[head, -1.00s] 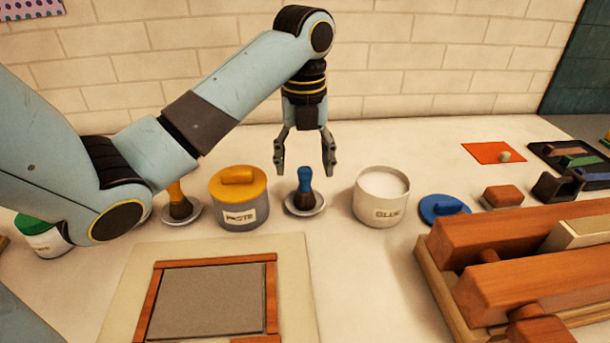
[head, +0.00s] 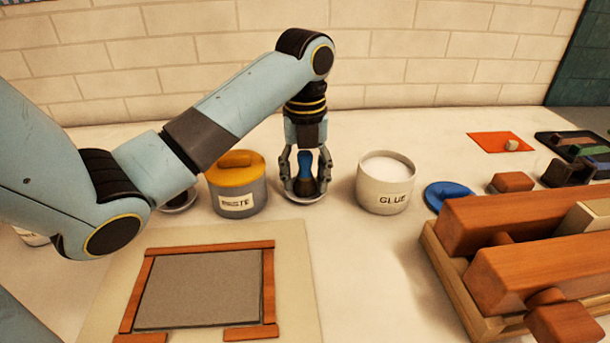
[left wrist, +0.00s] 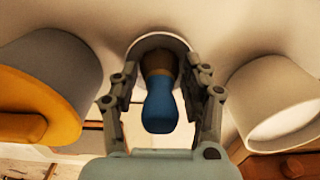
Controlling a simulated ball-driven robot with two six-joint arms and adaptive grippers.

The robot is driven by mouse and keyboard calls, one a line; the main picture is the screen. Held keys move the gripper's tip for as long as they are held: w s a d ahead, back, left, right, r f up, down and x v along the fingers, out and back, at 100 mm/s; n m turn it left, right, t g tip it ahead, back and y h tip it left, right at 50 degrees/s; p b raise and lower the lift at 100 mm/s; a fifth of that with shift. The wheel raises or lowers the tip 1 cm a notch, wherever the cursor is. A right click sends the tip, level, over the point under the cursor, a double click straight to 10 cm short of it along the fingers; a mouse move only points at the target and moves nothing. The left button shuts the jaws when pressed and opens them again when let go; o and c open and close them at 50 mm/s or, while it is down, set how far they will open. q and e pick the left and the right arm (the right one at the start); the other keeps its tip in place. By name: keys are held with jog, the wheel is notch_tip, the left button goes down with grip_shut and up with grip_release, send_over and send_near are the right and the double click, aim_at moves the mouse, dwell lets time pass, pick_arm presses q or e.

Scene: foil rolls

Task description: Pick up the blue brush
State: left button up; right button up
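The blue brush (head: 305,170) stands upright on a small pale saucer (head: 304,198), between the paste jar and the glue pot. Its blue handle points up and its dark bristles are down on the saucer. My left gripper (head: 305,186) points down around the brush, one finger on each side. In the left wrist view the blue handle (left wrist: 160,106) lies between the fingers of the gripper (left wrist: 163,88), with gaps visible on both sides. The fingers are open. My right gripper does not show.
The paste jar (head: 238,192) with its orange lid stands close on the left. The open white glue pot (head: 385,185) stands on the right, its blue lid (head: 448,194) beyond. A framed grey panel (head: 200,290) lies in front; a wooden press (head: 520,240) stands at right.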

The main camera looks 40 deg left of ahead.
aim_at(305, 152)
pick_arm(q)
jog(key=c, duration=0.7)
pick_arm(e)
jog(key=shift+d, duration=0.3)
pick_arm(q)
jog(key=shift+c, duration=0.2)
jog(key=shift+r, duration=0.45)
notch_tip(305, 152, up, 4)
jog(key=shift+r+p, duration=0.1)
jog(key=shift+p, duration=1.05)
jog(key=w+d+r+p, duration=0.1)
jog(key=w+d+r, duration=0.1)
jog(key=w+d+r+p, duration=0.1)
jog(key=w+d+p, duration=0.1)
jog(key=w+d, duration=0.1)
jog(key=w+d+r+p, duration=0.2)
jog(key=d, duration=0.1)
jog(key=shift+w+r, duration=0.15)
jog(key=shift+r, duration=0.15)
jog(key=shift+w+d+r, duration=0.2)
jog(key=shift+w+d, duration=0.1)
jog(key=shift+d, duration=0.05)
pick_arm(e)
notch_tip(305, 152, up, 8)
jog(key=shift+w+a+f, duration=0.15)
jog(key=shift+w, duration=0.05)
